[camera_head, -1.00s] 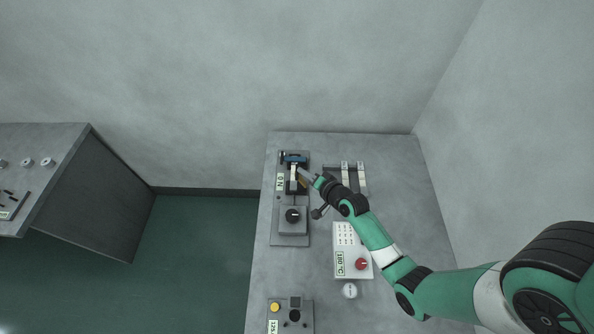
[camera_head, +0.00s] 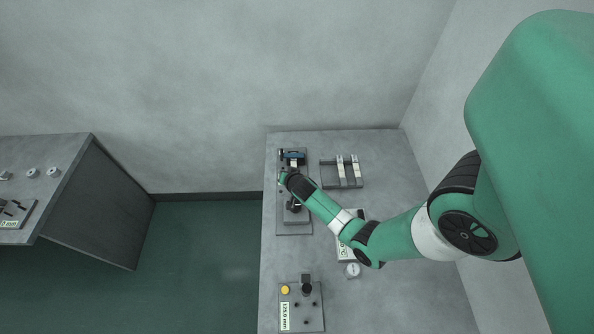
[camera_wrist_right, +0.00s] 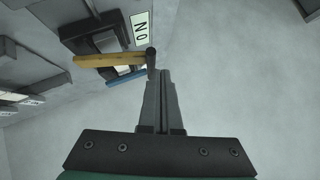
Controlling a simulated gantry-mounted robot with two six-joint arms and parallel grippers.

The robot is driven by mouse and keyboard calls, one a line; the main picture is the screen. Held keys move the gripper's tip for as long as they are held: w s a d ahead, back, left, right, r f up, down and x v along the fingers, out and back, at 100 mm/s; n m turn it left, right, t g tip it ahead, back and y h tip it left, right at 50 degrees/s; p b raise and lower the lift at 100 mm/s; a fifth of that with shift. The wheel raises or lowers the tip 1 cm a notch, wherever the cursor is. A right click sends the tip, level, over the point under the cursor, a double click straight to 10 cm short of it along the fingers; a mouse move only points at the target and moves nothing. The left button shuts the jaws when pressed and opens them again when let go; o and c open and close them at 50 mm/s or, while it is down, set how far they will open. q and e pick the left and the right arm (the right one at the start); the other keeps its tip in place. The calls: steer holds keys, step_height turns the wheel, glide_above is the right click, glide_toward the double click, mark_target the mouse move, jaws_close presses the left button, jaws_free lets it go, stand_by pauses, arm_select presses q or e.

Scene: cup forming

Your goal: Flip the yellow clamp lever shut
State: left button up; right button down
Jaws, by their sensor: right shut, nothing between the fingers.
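The clamp fixture (camera_head: 296,225) stands on the left side of the bench, with a blue part (camera_head: 293,156) at its far end. In the right wrist view the yellow lever (camera_wrist_right: 105,60) lies across the picture with a dark end piece, and the blue part (camera_wrist_right: 127,78) is just beside it. My right gripper (camera_wrist_right: 160,73) is shut and empty, its fingertips close to the lever's dark end; I cannot tell whether they touch. In the head view my wrist hides the lever and most of the right gripper (camera_head: 282,178). My left gripper is not in view.
A label reading 0 N (camera_wrist_right: 141,28) is on the fixture. A rack with pale bars (camera_head: 341,172) stands to the right, a white control box (camera_head: 346,254) and gauge (camera_head: 352,270) nearer, and a panel with a yellow button (camera_head: 285,290) at the front.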

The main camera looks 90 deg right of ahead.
steer(key=shift+s+d+r, duration=0.1)
steer(key=shift+r, duration=0.05)
steer(key=shift+r+p, duration=0.7)
steer(key=shift+r+p, duration=0.3)
steer(key=shift+r, duration=0.05)
steer(key=s+a+r+p, duration=0.1)
steer(key=a+r+p, duration=0.3)
steer(key=a+r, duration=0.3)
step_height(320, 180, up, 3)
steer(key=shift+s+r+p, duration=0.15)
steer(key=shift+s+p, duration=0.2)
steer(key=shift+p, duration=0.05)
